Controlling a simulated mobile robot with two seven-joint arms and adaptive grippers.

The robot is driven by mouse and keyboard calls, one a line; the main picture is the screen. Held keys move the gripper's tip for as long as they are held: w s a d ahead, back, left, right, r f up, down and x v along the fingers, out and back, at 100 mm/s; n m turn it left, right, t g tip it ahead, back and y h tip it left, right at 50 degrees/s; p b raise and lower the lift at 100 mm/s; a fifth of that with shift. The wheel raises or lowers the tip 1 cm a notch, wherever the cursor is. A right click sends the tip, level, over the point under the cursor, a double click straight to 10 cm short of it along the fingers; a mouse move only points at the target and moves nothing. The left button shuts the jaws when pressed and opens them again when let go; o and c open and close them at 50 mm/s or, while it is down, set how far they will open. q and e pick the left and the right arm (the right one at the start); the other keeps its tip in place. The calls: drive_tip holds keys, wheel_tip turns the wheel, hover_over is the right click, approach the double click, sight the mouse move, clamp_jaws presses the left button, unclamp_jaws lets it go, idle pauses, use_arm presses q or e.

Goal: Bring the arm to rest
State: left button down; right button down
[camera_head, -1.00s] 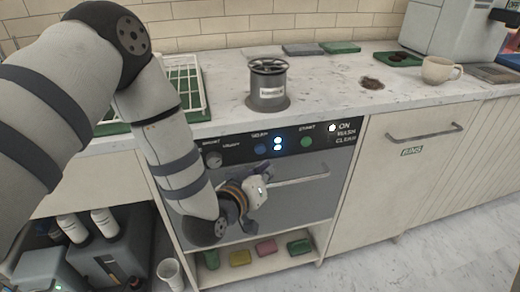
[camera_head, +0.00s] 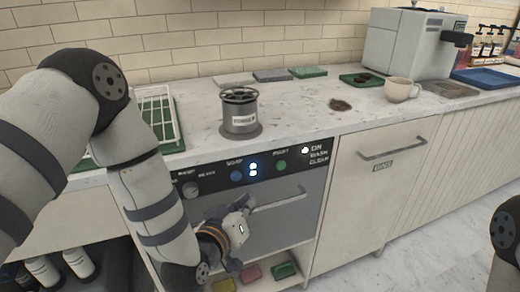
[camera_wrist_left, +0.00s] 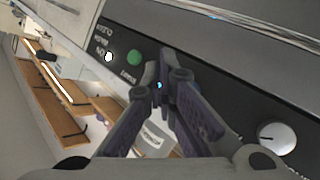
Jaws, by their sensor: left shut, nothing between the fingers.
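My left arm (camera_head: 150,190) comes in from the left and bends down in front of the dishwasher (camera_head: 275,222). My left gripper (camera_head: 238,215) is low before the dishwasher's door, near its bar handle (camera_head: 290,194). In the left wrist view the dark fingers (camera_wrist_left: 164,82) are together with nothing between them, in front of the black control panel (camera_wrist_left: 225,100). I cannot tell if they touch it. Part of my right arm (camera_head: 508,235) shows at the right edge; its gripper is out of view.
The counter (camera_head: 300,110) holds a grey canister (camera_head: 240,115), a white rack (camera_head: 155,115), a cup (camera_head: 400,90) and a coffee machine (camera_head: 412,48). Coloured sponges (camera_head: 285,270) lie on the shelf below the dishwasher. Floor (camera_head: 400,262) is clear at the lower right.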

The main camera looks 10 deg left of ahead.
use_arm(q)
drive_tip(key=s+a+f+m+g, duration=0.25)
drive_tip(key=s+f+g, duration=0.55)
drive_tip(key=s+f, duration=0.9)
drive_tip(key=s+a+f+g+y, duration=0.1)
drive_tip(key=s+a+g, duration=0.2)
drive_tip(key=s, duration=0.9)
drive_tip(key=s+a+f+g+y, duration=0.1)
drive_tip(key=s+a+g, duration=0.2)
drive_tip(key=s, duration=1)
drive_tip(key=g, duration=0.2)
drive_tip(key=shift+m+g, duration=0.35)
drive_tip(key=shift+g, duration=0.05)
